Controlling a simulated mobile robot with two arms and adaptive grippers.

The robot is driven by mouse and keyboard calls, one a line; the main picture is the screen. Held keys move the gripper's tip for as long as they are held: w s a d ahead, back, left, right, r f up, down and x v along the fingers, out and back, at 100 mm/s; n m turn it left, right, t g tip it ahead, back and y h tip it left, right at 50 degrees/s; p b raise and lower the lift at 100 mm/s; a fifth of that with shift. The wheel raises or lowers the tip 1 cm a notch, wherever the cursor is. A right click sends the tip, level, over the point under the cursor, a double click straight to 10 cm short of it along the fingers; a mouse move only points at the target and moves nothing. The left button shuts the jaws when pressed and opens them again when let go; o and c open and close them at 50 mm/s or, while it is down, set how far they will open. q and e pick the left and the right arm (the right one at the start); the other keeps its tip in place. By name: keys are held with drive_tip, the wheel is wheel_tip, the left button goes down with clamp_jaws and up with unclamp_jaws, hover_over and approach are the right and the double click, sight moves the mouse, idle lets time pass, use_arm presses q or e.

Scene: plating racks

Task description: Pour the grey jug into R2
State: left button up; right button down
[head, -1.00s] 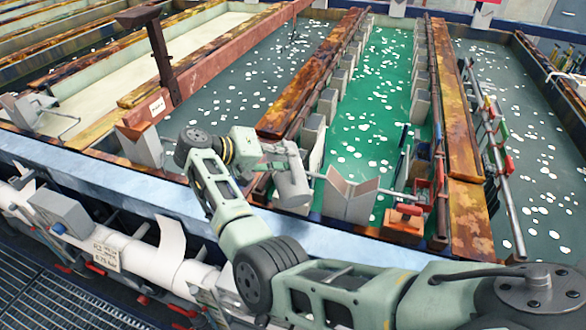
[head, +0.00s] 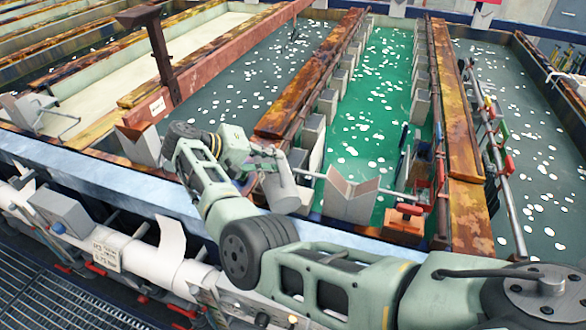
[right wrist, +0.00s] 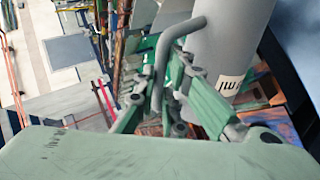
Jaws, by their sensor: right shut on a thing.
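The grey jug (head: 281,188) is a plain grey cylinder held by my right gripper (head: 262,163), above the near edge of the tanks. It leans slightly, and its contents are hidden. In the right wrist view the jug (right wrist: 228,45) fills the upper right, with its bent handle (right wrist: 166,62) between the green fingers of the gripper (right wrist: 172,92). A white label on the jug is only partly visible. I cannot read a mark R2 on any tank. My left gripper is out of view.
A green tank (head: 372,120) with pale floating spots lies right of the jug, between rusty rails (head: 310,75). Dark tanks lie to its left (head: 225,110) and right (head: 530,170). A V-shaped grey support (head: 350,200) stands close right of the jug. A red-brown beam (head: 215,70) crosses upper left.

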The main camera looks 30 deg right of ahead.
sight(286, 166)
drive_tip(key=shift+s+d, duration=0.1)
drive_tip(key=shift+d, duration=2.3)
drive_tip(key=shift+w+r, duration=0.3)
drive_tip(key=shift+w, duration=0.2)
drive_tip(key=shift+w+d+f+g+b, duration=0.1)
drive_tip(key=shift+w+f+g+b, duration=0.05)
drive_tip(key=shift+w+g+b, duration=0.2)
drive_tip(key=shift+w+r+n+b, duration=0.2)
drive_tip(key=shift+r+n+b, duration=0.15)
drive_tip(key=shift+b, duration=0.55)
drive_tip(key=shift+p, duration=0.4)
